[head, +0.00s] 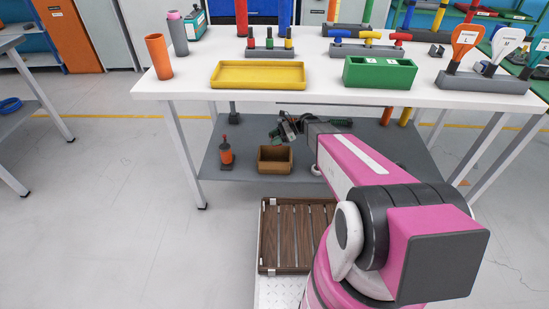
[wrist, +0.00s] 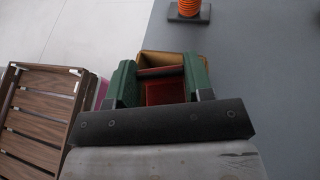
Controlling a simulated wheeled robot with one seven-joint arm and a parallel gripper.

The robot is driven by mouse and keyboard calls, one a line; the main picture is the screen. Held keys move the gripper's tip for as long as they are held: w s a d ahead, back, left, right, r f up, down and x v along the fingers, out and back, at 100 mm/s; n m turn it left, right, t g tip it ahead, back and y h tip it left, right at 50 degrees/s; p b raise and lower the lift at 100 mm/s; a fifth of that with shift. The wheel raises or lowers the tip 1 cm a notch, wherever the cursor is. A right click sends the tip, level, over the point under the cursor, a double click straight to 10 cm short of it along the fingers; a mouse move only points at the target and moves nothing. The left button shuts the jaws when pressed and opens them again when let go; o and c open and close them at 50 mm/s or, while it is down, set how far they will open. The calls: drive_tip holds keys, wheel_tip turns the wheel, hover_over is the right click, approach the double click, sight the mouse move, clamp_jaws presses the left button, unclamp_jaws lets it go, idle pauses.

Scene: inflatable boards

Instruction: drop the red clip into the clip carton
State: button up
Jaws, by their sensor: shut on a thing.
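My gripper (wrist: 161,74) shows in the wrist view with its two green fingers shut on the red clip (wrist: 163,93), which sits between them. In the head view my gripper (head: 286,129) is under the table top, over the lower shelf; the clip cannot be made out there. The clip carton (head: 275,166) is a small open brown box on the grey lower shelf. It also shows in the wrist view (wrist: 160,57), just beyond the fingertips and partly hidden by them. My gripper appears above the carton; the exact gap cannot be told.
An orange ribbed item on a dark base (head: 226,153) stands left of the carton on the shelf (head: 222,176). The white table top (head: 200,92) above carries a yellow tray (head: 258,74) and a green box (head: 380,72). A brown slatted crate (wrist: 35,118) is at left in the wrist view.

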drive_tip(key=shift+f, duration=3)
drive_tip(key=o, duration=1)
drive_tip(key=shift+c, duration=0.2)
drive_tip(key=shift+d, duration=0.1)
drive_tip(key=v, duration=1)
drive_tip(key=shift+d+r, duration=0.2)
drive_tip(key=shift+d, duration=0.1)
drive_tip(key=shift+w, duration=0.1)
